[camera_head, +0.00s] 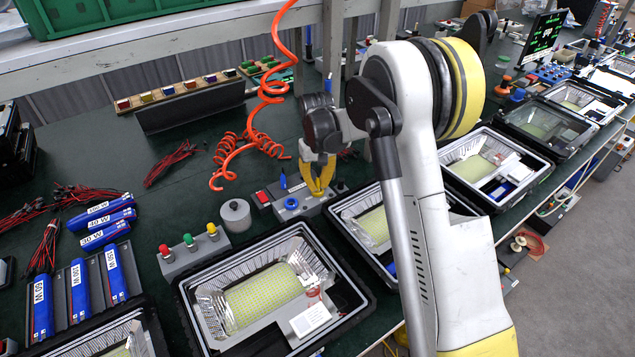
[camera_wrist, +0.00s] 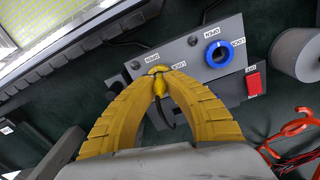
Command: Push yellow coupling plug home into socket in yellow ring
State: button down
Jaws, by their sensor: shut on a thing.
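The yellow coupling plug (camera_wrist: 158,70) is between my fingertips in the wrist view, with a dark cable piece behind it. My gripper (camera_wrist: 160,78) has its two yellow fingers closed together on it, over the left part of a grey panel box (camera_wrist: 190,54). Labels reading OPEN and LOCK flank the plug. The yellow ring cannot be told apart from the plug and fingers, so how deep the plug sits is hidden. In the head view my gripper (camera_head: 320,188) reaches down onto the right part of the same box (camera_head: 309,206).
A blue ring socket (camera_wrist: 219,53) and a red switch (camera_wrist: 254,84) are on the same box. A grey cylinder (camera_head: 236,215) and a button box (camera_head: 192,250) stand left of it. Floodlight housings (camera_head: 187,314) line the front edge. A coiled orange hose (camera_head: 270,88) hangs behind.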

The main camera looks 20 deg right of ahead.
aim_at(317, 181)
jog(key=shift+f, duration=0.2)
jog(key=c, duration=1.4)
grip_release()
jog(key=shift+c, duration=0.2)
notch_tip(317, 181, up, 12)
jog(key=s+r+t, duration=0.3)
jog(key=s+r, duration=0.7)
jog(key=s, duration=0.4)
jog(key=s+f+m+t, duration=0.1)
jog(key=s+f+t, duration=0.2)
jog(key=s, duration=1.2)
jog(key=shift+s+t, duration=0.4)
jog(key=shift+t, duration=0.2)
